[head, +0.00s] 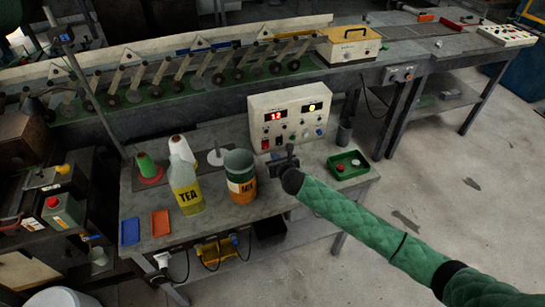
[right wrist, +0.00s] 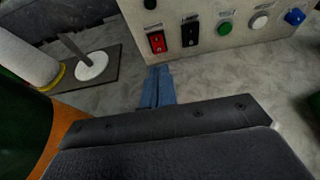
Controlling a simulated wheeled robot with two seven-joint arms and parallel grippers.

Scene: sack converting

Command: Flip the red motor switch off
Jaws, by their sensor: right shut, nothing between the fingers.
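The control box (head: 290,118) is cream-coloured, with two lit displays, and stands at the back of the small grey table. Its red rocker switch (head: 265,144) is low on the left of the front panel; it also shows in the right wrist view (right wrist: 157,42), left of a black rocker (right wrist: 190,32). My right gripper (head: 288,158) is in front of the panel; its blue fingers (right wrist: 157,84) are shut and empty. The fingertips point at the red switch, just below and apart from it. My left gripper is not in view.
A TEA bottle (head: 186,188) and a green-and-orange can (head: 240,176) stand left of my right gripper. A green tray (head: 348,165) is to the right. A long conveyor (head: 215,92) runs behind.

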